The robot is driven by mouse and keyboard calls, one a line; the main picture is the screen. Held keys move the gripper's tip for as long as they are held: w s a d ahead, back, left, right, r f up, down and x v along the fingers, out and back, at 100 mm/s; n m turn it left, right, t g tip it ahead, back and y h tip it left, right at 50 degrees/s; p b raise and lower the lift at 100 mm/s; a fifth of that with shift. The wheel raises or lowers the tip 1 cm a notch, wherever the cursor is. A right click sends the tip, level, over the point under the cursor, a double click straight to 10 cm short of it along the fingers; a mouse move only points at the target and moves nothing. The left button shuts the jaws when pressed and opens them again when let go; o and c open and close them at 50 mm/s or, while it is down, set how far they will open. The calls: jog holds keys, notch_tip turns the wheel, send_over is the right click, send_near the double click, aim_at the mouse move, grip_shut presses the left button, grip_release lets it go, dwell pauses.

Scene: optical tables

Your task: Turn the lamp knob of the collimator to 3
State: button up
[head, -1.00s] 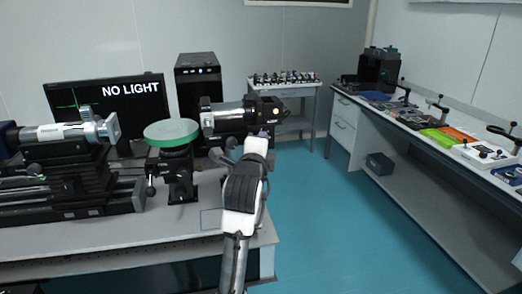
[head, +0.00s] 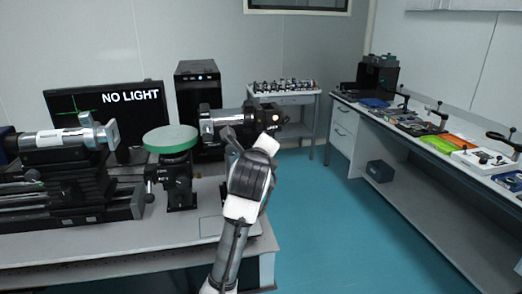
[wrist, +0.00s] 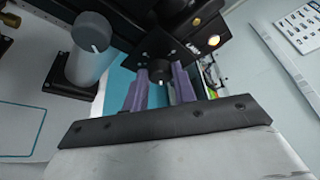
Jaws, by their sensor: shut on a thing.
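The collimator (head: 222,122), a silver and black tube, lies at the right end of the left table in the head view. My wrist covers part of its right end. In the wrist view, its black lamp knob (wrist: 159,74) sticks out of a dark plate with a small lit lamp (wrist: 213,41). My gripper (wrist: 160,86) has its two purple fingers on either side of the knob, shut on it. Any numbers by the knob are too small or hidden to read. The monitor (head: 130,95) reads NO LIGHT.
A green round platform (head: 171,139) stands left of the collimator. A silver tube instrument (head: 70,136) sits on a rail at the left. In the wrist view, a grey cylinder (wrist: 91,47) stands close left of my fingers. The blue floor to the right is clear.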

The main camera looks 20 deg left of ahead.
jog(key=o, duration=1)
jog(key=b+v, duration=0.3)
jog(key=v, duration=1)
jog(key=shift+s, duration=0.35)
jog(key=shift+d+r, duration=0.1)
